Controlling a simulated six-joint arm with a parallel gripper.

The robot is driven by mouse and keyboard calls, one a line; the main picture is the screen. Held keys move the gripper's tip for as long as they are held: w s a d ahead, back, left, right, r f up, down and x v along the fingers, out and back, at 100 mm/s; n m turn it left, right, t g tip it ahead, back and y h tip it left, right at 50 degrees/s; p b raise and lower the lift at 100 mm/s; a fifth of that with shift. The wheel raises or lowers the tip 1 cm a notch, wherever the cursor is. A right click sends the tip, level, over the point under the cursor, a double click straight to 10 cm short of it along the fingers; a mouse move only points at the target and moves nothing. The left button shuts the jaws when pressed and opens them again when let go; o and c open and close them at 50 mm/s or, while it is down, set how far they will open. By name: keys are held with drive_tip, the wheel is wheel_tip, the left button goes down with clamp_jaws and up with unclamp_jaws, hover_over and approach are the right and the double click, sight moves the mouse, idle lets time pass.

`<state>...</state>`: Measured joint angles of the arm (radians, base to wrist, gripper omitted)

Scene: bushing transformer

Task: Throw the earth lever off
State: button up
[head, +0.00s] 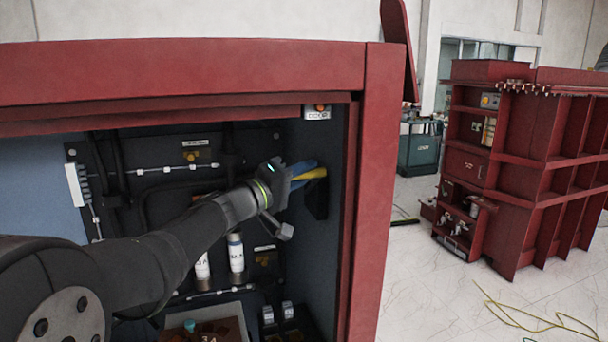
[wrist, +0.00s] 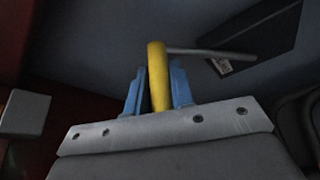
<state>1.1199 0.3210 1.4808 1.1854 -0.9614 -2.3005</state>
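The earth lever's yellow handle (head: 311,174) stands out near the right inner wall of the open red cabinet. In the wrist view the yellow handle (wrist: 157,78) is between the two blue fingers. A thin grey rod (wrist: 208,52) runs from it to a dark plate (wrist: 262,42) on the wall. My gripper (head: 302,172), which also shows in the wrist view (wrist: 157,92), has its fingers close on both sides of the handle and looks shut on it. A narrow dark strip shows beside the left finger, so full contact there is unclear. The lever's base is partly hidden in the head view.
The cabinet's red frame (head: 372,190) is close on the right of my gripper. Behind my arm are white cylinders (head: 236,255) and a panel with pipes (head: 170,168). A small box (head: 317,112) is above the lever. Another red cabinet (head: 530,160) stands away to the right.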

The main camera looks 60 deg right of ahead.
drive_tip(key=o, duration=0.3)
drive_tip(key=shift+r, duration=0.1)
drive_tip(key=shift+a, duration=0.1)
drive_tip(key=v, duration=1.7)
drive_tip(key=shift+a, duration=0.15)
drive_tip(key=x, duration=1.7)
drive_tip(key=shift+d, duration=0.25)
